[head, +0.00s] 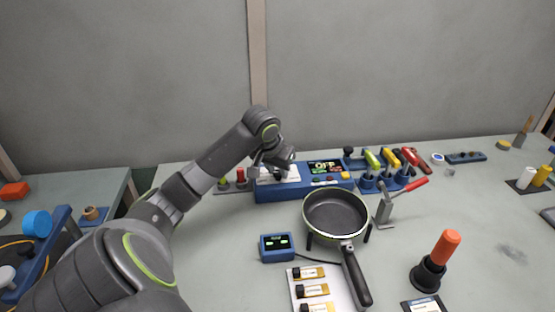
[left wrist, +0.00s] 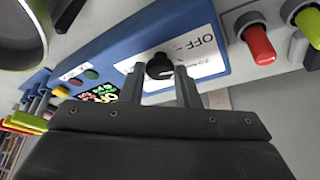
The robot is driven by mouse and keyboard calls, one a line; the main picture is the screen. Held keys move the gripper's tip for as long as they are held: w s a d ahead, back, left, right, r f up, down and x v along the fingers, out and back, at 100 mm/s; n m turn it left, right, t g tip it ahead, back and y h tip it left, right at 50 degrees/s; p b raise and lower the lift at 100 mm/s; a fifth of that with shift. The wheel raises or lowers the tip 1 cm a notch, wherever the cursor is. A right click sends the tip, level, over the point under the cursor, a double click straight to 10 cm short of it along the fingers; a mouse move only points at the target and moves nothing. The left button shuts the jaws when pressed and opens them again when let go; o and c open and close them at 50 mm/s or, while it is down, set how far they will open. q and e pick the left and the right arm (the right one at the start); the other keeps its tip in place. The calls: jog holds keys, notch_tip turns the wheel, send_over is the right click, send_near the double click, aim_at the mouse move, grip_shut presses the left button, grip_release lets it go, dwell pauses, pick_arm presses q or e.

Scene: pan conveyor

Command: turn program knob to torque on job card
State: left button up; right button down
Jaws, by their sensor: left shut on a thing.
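The blue control box (head: 305,190) stands at the back of the table, with a screen (head: 324,167) reading OFF and a white knob panel. The black program knob (left wrist: 158,66) shows in the left wrist view, beside the printed word OFF (left wrist: 190,48). My left gripper (left wrist: 160,78) is shut on the knob, one finger on each side. In the head view my left gripper (head: 277,163) hides the knob. A dark-headed card (head: 425,304) lies at the bottom right, partly cut off; its text is too small to read. My right gripper is out of view.
A pan (head: 336,214) sits in front of the box, its handle toward me. Tools with yellow, green and red handles (head: 390,160) stand right of the box. A small blue display (head: 277,247), a tray of labelled pieces (head: 330,286) and an orange-handled tool (head: 446,246) are nearer.

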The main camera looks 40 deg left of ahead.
pick_arm(q)
jog(key=m+p, duration=0.2)
jog(key=p, duration=0.1)
jog(key=m+h+p, duration=0.1)
jog(key=shift+s+a+r+p, duration=0.1)
jog(key=shift+a+r+p, duration=0.05)
jog(key=shift+r+p, duration=0.15)
jog(key=shift+a+f+m+h+p, duration=0.15)
jog(key=shift+m+h+p, duration=0.2)
jog(key=shift+m+p, duration=0.4)
jog(key=shift+d+f+m+h+p, duration=0.1)
jog(key=shift+m+h+p, duration=0.35)
jog(key=shift+m, duration=0.5)
jog(key=o, duration=1)
jog(key=shift+c, duration=0.2)
jog(key=v, duration=1.7)
jog(key=shift+r, duration=0.2)
